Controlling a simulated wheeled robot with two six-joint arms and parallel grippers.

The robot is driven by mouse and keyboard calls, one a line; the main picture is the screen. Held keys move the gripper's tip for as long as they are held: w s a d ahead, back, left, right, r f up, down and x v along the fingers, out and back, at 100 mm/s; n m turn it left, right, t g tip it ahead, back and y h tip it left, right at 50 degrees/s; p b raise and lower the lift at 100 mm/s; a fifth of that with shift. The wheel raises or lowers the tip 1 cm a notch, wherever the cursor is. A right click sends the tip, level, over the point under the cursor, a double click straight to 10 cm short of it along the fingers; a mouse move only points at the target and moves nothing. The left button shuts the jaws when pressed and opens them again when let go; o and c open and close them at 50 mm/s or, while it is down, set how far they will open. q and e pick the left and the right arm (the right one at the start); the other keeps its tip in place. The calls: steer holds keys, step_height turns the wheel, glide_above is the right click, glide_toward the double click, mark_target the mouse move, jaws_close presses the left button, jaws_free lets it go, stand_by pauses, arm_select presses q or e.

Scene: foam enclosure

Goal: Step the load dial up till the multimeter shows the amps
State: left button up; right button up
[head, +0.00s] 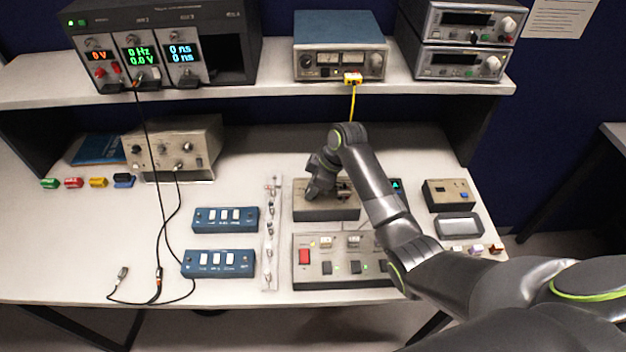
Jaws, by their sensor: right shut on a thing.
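My right gripper (314,190) reaches down over the grey-brown load box (325,213) at the middle of the bench. It is shut on a part on top of that box, taken to be the load dial; the gripper hides the dial and its setting. A dark meter with a teal "A" on its screen (397,186), likely the multimeter, stands just right of my right forearm. The arm covers much of it, and I cannot read a number. My left gripper is not in view.
A control panel (313,277) with a red switch lies in front of the load box. Two blue switch boxes (226,219) lie to the left, with black cables further left. A small tan box (447,194) and grey tray (459,226) are at right. Instruments fill the shelf (280,95).

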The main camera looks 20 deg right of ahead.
steer(key=m+p, duration=0.2)
steer(key=m+t+p, duration=0.1)
steer(key=shift+s+a+r+h+p, duration=0.1)
steer(key=shift+r+h+p, duration=0.15)
steer(key=shift+h+p, duration=0.05)
steer(key=shift+f+m+t+h+p, duration=0.2)
steer(key=shift+m+t+h+p, duration=0.25)
steer(key=shift+m+p, duration=1.05)
steer(key=o, duration=1)
steer(key=b+v, duration=0.3)
steer(key=v, duration=1.4)
steer(key=shift+r, duration=0.2)
